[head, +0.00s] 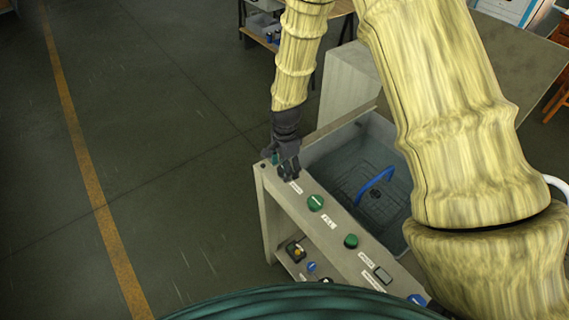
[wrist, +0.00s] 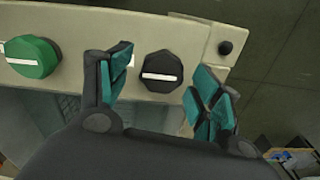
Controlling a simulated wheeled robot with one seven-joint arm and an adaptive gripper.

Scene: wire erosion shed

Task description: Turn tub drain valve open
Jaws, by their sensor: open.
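A black knob (wrist: 161,71) with a white pointer bar sits on the tub's front panel in the wrist view. The bar lies about level across the picture. I take it as the drain valve, but its label is not readable. My gripper (wrist: 164,84) is open, with one teal-padded finger to each side of the knob and visible gaps between. In the head view my gripper (head: 286,166) points down at the panel's far left end and hides the knob. The grey tub (head: 335,143) lies behind the panel.
A green knob (wrist: 32,57) stands left of the black one; it also shows by the FILL label in the head view (head: 315,202). Another green knob (head: 351,241) is farther along. A small black stud (wrist: 225,47) sits near the panel corner. A basket with a blue handle (head: 374,184) is in the tub.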

